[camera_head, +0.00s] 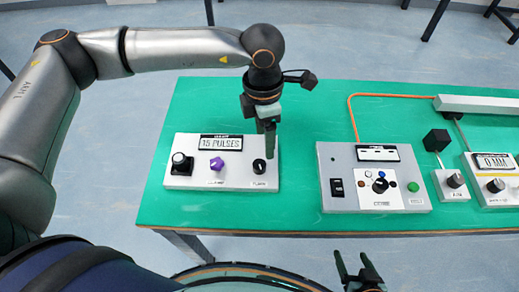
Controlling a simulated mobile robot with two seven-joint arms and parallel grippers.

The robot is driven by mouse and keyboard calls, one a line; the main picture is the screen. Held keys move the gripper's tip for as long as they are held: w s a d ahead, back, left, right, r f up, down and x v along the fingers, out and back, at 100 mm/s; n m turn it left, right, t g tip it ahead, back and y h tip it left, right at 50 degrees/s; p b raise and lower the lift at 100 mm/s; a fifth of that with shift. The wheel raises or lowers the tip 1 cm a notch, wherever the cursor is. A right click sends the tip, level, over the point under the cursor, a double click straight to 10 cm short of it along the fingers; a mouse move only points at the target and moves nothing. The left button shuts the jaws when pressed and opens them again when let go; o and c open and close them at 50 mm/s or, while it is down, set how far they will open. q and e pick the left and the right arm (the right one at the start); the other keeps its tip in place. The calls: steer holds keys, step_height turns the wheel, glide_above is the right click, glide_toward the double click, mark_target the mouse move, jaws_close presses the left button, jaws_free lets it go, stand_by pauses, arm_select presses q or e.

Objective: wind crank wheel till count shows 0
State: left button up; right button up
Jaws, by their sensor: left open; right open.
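A white box (190,145) on the left of the green table carries a count display (221,143) that reads 15 PULSES. On its face are a black knob (181,163) at left, a purple lobed knob (217,164) in the middle and a small black knob (259,166) at right. I cannot tell for sure which control is the crank wheel. My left gripper (268,150) points down over the box's right end, close beside the small black knob; its fingers overlap in this view and contact cannot be told. My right gripper (360,272) is open and empty, below the table's front edge.
A grey box (340,156) with a switch, a round dial and a green button stands mid-table. An orange cable (352,117) runs behind it. A black cube (436,140), a small knob box (441,191) and a 0 MM display box (490,160) are at right.

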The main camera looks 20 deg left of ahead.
mark_target(260, 163)
arm_select(q)
steer(key=f, duration=0.8)
steer(key=w+a+f, duration=0.1)
steer(key=f, duration=0.3)
steer(key=shift+a+p, duration=0.1)
steer(key=shift+p, duration=0.25)
jaws_close()
